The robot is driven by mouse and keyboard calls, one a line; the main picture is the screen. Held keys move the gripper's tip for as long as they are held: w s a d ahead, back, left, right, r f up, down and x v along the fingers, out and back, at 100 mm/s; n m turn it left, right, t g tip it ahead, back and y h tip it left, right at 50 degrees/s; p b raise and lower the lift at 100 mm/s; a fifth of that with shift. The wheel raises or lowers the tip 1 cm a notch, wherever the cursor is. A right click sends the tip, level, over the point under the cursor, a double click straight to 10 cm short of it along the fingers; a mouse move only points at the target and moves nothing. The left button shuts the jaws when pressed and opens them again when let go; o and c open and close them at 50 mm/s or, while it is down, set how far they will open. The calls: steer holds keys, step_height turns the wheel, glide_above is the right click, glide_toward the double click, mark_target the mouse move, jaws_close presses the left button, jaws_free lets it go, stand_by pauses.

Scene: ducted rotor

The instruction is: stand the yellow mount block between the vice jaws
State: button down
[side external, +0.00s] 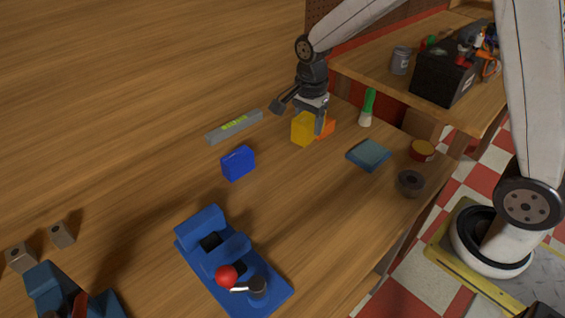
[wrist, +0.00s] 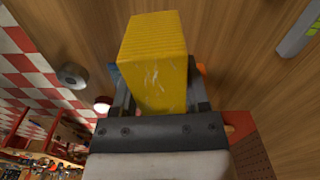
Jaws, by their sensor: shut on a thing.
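The yellow mount block (side external: 303,130) is in my gripper (side external: 311,122), at the far side of the bench in the side view. In the wrist view the block (wrist: 157,60) sits between the two fingers (wrist: 160,95), which are shut on it. Whether its underside touches the bench is hard to tell. The blue vice (side external: 240,262) stands at the front centre of the side view, well away from the block, with a red ball on its handle. Its jaws show a dark gap between them. The vice is not clearly seen in the wrist view.
A blue block (side external: 238,163) lies between gripper and vice. A grey bar (side external: 234,128), green-handled brush (side external: 368,108), orange piece (side external: 327,128), teal box (side external: 368,155), tin (side external: 422,150) and dark ring (side external: 411,184) lie around.

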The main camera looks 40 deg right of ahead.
steer(key=shift+w+r+m, duration=0.1)
steer(key=shift+r+m, duration=0.15)
steer(key=shift+m, duration=0.55)
steer(key=shift+w, duration=0.15)
steer(key=w+f, duration=0.2)
steer(key=w, duration=0.2)
steer(key=w+f, duration=0.5)
steer(key=w, duration=0.2)
steer(key=shift+w+a+f, duration=0.15)
steer(key=shift+w+f, duration=0.7)
steer(key=shift+f, duration=0.1)
steer(key=shift+w+f, duration=0.4)
steer(key=shift+f, duration=0.05)
steer(key=shift+w+f, duration=0.1)
steer(key=shift+f, duration=1.3)
